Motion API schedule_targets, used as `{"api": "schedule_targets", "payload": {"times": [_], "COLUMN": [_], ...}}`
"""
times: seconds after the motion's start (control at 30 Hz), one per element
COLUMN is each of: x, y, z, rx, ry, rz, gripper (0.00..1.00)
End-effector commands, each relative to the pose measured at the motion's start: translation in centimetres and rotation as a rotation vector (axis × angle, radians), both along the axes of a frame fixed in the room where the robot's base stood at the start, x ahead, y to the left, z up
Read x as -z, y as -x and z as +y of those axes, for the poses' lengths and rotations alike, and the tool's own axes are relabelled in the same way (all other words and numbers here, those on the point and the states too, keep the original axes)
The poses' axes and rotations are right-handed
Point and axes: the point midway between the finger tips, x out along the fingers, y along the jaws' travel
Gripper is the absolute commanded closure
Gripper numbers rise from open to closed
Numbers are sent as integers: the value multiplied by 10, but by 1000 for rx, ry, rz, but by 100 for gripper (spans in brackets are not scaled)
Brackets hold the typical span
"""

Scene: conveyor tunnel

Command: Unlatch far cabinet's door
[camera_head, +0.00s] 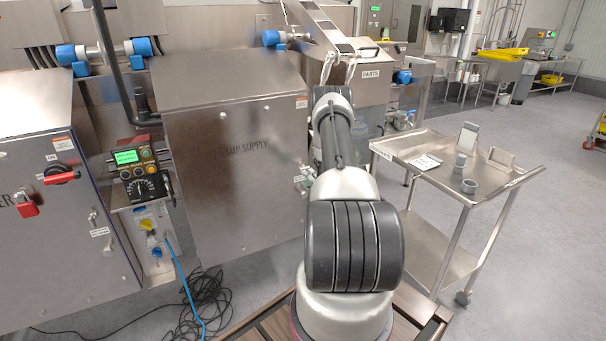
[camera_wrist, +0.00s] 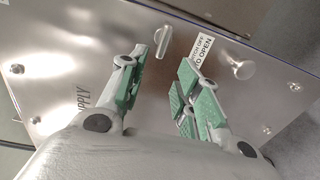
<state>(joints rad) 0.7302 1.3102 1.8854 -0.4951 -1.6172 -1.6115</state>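The grey metal cabinet marked with "SUPPLY" (camera_head: 235,185) stands in the middle of the head view, its door shut. In the wrist view the door face (camera_wrist: 60,60) fills most of the picture, with a small metal turn latch (camera_wrist: 163,43) and a round knob (camera_wrist: 239,67) beside a label ending "TO OPEN" (camera_wrist: 201,49). My gripper (camera_wrist: 160,78) is open and empty, its green-padded fingers apart. The latch lies just beyond the fingertips, within the gap's width; I see no contact.
A nearer cabinet (camera_head: 60,250) with a red handle (camera_head: 62,174) and red padlock stands at left, next to a control box (camera_head: 140,180). A steel cart (camera_head: 420,146) with small items stands at right. Black cable (camera_head: 205,295) lies on the floor. The right floor is open.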

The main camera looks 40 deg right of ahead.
Motion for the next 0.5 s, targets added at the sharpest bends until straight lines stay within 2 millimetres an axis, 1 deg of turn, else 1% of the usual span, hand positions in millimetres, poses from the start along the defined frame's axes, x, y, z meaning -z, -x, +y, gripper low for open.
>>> {"api": "schedule_targets", "payload": {"times": [0.03, 0.1, 0.2, 0.33, 0.5], "x": [0, 0, 0, 0, 0], "y": [10, 21, 31, 36, 37], "z": [2, 4, 7, 9, 9], "rx": [1, 2, 0, -1, -1], "ry": [-1, -2, 0, -1, 0], "rz": [2, 1, 0, 0, 0], "gripper": [67, 67, 67, 67, 67]}}
